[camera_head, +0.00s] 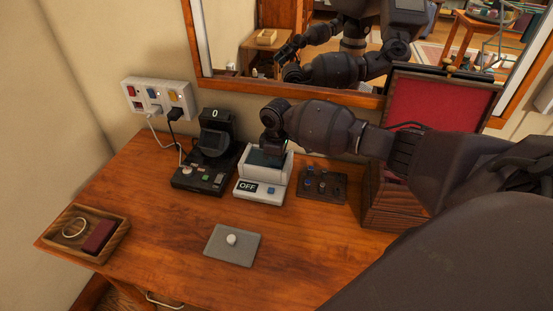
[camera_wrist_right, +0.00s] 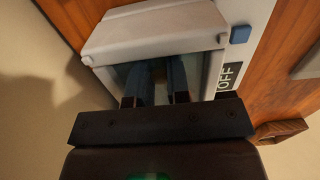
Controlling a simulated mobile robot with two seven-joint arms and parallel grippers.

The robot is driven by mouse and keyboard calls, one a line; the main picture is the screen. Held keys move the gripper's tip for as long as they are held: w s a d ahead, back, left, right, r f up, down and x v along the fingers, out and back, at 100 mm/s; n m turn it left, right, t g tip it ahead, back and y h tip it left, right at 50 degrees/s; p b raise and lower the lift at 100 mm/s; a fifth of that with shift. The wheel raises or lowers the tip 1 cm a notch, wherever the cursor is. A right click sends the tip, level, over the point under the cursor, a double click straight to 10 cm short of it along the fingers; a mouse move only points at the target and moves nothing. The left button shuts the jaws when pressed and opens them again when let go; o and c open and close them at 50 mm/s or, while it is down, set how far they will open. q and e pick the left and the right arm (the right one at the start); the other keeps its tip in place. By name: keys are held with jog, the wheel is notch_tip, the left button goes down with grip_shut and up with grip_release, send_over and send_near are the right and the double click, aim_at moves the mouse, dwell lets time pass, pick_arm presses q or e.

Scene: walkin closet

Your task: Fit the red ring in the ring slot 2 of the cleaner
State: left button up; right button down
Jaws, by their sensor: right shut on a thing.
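The cleaner (camera_head: 262,189) is a white box on the table with its lid raised, a display reading OFF and a blue button. It also shows in the wrist view (camera_wrist_right: 160,27). My right gripper (camera_head: 273,150) reaches down into its open top. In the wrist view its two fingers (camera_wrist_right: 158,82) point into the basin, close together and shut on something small. Only a dim brownish bit shows between the tips; I take it for the red ring, but its colour and shape are hidden. The ring slots inside are not readable. My left gripper is not in direct view.
A black device (camera_head: 203,165) with a display reading 0 stands left of the cleaner, a dark board (camera_head: 322,185) with small knobs right. A wooden tray (camera_head: 112,244), grey pad (camera_head: 232,245) and open red-lined box (camera_head: 432,105) are nearby.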

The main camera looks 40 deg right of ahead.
jog(key=shift+f, duration=0.2)
jog(key=c, duration=1)
grip_release()
pick_arm(q)
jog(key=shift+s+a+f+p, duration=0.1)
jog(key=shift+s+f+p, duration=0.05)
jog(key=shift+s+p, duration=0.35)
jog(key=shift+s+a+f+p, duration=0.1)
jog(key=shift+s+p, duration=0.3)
jog(key=shift+p, duration=0.05)
pick_arm(e)
notch_tip(320, 180, up, 11)
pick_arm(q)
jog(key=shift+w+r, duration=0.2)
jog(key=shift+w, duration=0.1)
pick_arm(e)
jog(key=shift+f, duration=0.1)
